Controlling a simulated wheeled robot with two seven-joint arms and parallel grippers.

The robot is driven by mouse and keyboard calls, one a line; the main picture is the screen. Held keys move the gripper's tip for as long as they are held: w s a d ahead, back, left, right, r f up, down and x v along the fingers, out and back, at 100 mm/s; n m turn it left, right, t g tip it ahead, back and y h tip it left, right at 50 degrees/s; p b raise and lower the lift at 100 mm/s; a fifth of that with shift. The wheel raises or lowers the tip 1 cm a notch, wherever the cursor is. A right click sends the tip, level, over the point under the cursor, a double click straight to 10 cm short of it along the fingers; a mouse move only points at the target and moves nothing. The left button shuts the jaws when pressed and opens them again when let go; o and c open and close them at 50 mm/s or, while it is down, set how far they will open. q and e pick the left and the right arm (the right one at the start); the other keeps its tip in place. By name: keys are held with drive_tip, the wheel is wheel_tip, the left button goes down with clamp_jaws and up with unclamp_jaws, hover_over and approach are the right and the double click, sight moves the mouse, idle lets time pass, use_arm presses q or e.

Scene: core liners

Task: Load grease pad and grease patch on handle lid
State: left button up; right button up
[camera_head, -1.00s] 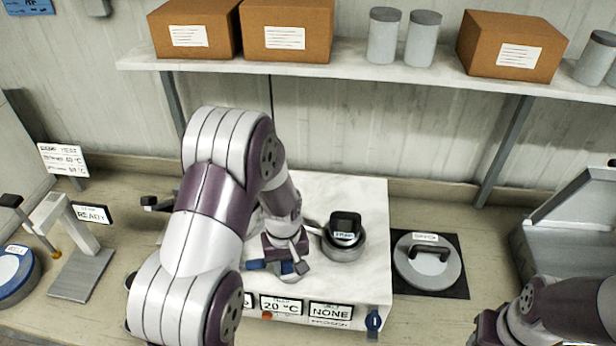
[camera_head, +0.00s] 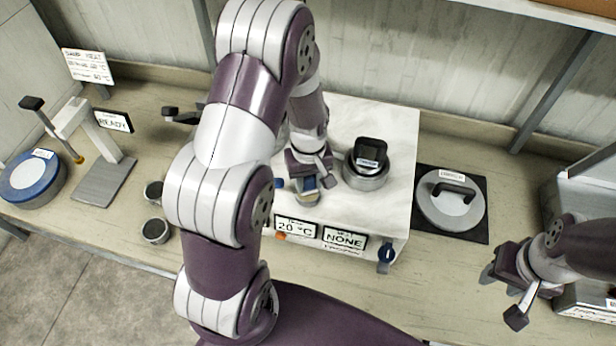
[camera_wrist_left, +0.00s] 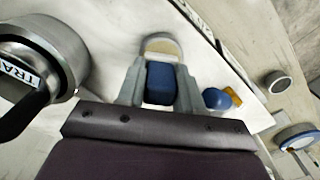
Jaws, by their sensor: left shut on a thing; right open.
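My left gripper (camera_head: 309,186) is shut on a blue block (camera_wrist_left: 160,82) at the front of the white machine top (camera_head: 405,130). In the left wrist view a pale round piece (camera_wrist_left: 162,45) shows just beyond the block; I cannot tell whether they are joined or whether either is the grease pad or patch. The handle lid (camera_head: 452,205), a grey disc with a black handle, lies on a black mat right of the machine. My right gripper (camera_head: 502,297) is open and empty in front of the lid.
A metal cup with a black-handled, labelled top (camera_head: 367,170) stands close right of my left gripper. Two small tins (camera_head: 155,231) sit left of my arm. A stand (camera_head: 103,180) and blue-rimmed disc (camera_head: 32,185) are far left. An open grey box (camera_head: 585,205) is at right.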

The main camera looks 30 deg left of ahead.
use_arm(q)
drive_tip(key=shift+s+a+r, duration=0.15)
drive_tip(key=shift+s, duration=0.15)
drive_tip(key=shift+w, duration=0.4)
drive_tip(key=shift+s, duration=0.1)
drive_tip(key=shift+s+f, duration=0.15)
drive_tip(key=shift+f, duration=0.05)
use_arm(e)
drive_tip(key=shift+s+a, duration=0.1)
drive_tip(key=shift+s, duration=0.05)
use_arm(q)
drive_tip(key=shift+f, duration=0.2)
use_arm(e)
drive_tip(key=shift+f, duration=0.15)
use_arm(q)
drive_tip(key=shift+f+b, duration=0.3)
idle(0.4)
wheel_tip(320, 180, up, 7)
drive_tip(key=p, duration=0.6)
drive_tip(key=shift+r, duration=0.15)
use_arm(e)
wheel_tip(320, 180, up, 6)
